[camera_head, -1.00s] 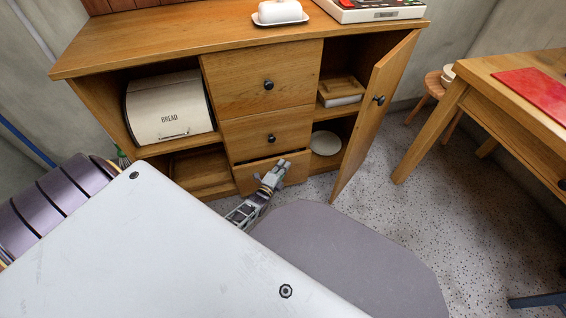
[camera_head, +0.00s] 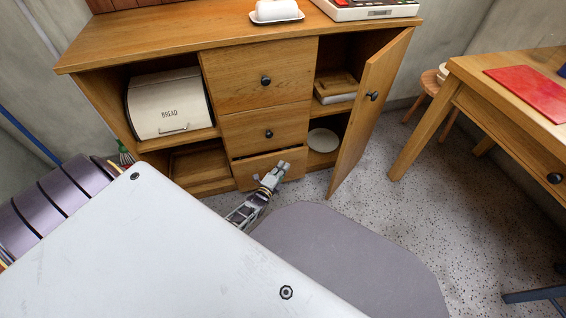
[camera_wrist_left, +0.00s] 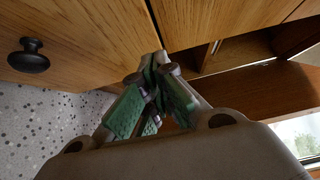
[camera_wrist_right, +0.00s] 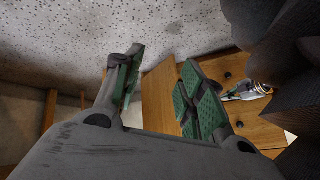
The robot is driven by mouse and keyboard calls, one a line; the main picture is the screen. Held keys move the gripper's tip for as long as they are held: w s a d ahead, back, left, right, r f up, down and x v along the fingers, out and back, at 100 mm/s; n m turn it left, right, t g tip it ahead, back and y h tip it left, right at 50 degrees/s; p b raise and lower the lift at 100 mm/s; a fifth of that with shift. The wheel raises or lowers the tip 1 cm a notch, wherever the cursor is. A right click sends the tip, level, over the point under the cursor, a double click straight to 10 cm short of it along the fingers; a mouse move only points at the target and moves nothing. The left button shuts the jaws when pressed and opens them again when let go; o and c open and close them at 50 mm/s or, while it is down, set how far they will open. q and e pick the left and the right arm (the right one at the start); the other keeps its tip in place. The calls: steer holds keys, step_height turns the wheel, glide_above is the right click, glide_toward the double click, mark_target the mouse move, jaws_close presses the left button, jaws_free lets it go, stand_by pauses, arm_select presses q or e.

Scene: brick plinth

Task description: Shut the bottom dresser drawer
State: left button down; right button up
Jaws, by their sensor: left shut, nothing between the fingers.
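The wooden dresser's bottom drawer (camera_head: 250,172) is low in the middle column. It stands a little out, with a dark gap along its top edge. My left gripper (camera_head: 281,169) is shut and empty, in front of the right part of that drawer's face; the head view does not settle whether it touches. It hides the drawer's knob. In the left wrist view the shut fingertips (camera_wrist_left: 158,70) are close to wood panels, with a dark knob (camera_wrist_left: 30,55) at the left. My right gripper (camera_wrist_right: 162,78) is open and empty, seen only in its own wrist view.
The dresser's right door (camera_head: 365,110) stands open, close to the right of my left gripper. The middle drawer (camera_head: 245,132) and top drawer (camera_head: 240,85) look shut. A wooden table (camera_head: 470,85) is at right. Speckled floor (camera_head: 440,210) between is clear.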

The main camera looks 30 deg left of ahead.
arm_select(q)
steer(key=s+d+p, duration=0.1)
steer(key=s+p, duration=0.2)
steer(key=s, duration=0.7)
steer(key=shift+s+p, duration=0.15)
steer(key=shift+p, duration=0.15)
arm_select(e)
steer(key=shift+n+g+h, duration=0.3)
steer(key=shift+g+h, duration=0.2)
steer(key=shift+s+d+r, duration=0.1)
steer(key=shift+d+r, duration=0.15)
steer(key=shift+r, duration=0.7)
steer(key=shift+s+d+r, duration=0.1)
steer(key=shift+d+r, duration=0.1)
steer(key=shift+r, duration=0.7)
steer(key=shift+s+d+r, duration=0.1)
steer(key=shift+d+r, duration=0.15)
steer(key=shift+r, duration=0.7)
arm_select(q)
steer(key=c, duration=2.2)
jaws_free()
